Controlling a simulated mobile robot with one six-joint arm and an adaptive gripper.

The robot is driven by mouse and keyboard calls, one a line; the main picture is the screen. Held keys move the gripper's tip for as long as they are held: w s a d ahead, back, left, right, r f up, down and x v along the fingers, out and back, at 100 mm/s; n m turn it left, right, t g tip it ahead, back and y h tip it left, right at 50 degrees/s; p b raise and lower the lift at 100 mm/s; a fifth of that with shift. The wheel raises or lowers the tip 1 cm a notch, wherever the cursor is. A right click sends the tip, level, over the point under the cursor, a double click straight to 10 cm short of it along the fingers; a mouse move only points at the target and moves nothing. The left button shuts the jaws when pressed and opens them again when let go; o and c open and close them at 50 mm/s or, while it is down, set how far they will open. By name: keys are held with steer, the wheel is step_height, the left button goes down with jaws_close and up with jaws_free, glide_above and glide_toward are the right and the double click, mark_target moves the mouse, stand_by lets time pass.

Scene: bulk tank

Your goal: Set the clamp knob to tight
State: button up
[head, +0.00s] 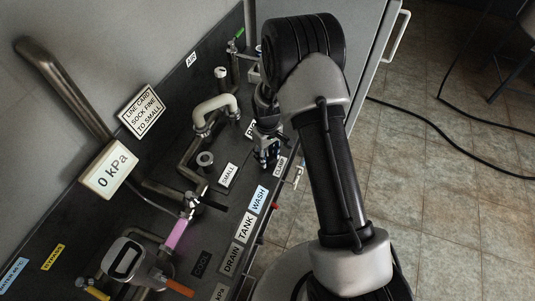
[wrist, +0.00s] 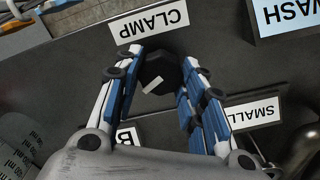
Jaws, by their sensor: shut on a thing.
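The clamp knob (wrist: 160,68) is dark and faceted, with a short white mark on it that points obliquely in the wrist view. It sits on the dark panel beside the CLAMP label (wrist: 150,22); the label also shows in the head view (head: 279,166). My gripper (wrist: 158,60) reaches down over the knob, with one blue-and-white finger on each side, shut on it. In the head view my gripper (head: 267,156) hides the knob. No tight or loose marking is readable.
A SMALL label (wrist: 252,113) and a WASH label (wrist: 285,18) are near the knob. In the head view, bent pipes (head: 212,108), a 0 kPa display (head: 108,170) and a pink handle (head: 177,233) stand to the left. Tiled floor (head: 420,160) lies open at right, with a black cable.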

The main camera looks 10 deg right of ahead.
mark_target(267, 156)
steer(key=n, duration=0.5)
steer(key=shift+n, duration=0.3)
steer(key=n, duration=0.5)
steer(key=shift+s, duration=0.1)
stand_by(0.3)
steer(key=o, duration=1.1)
step_height(267, 156, up, 12)
stand_by(0.4)
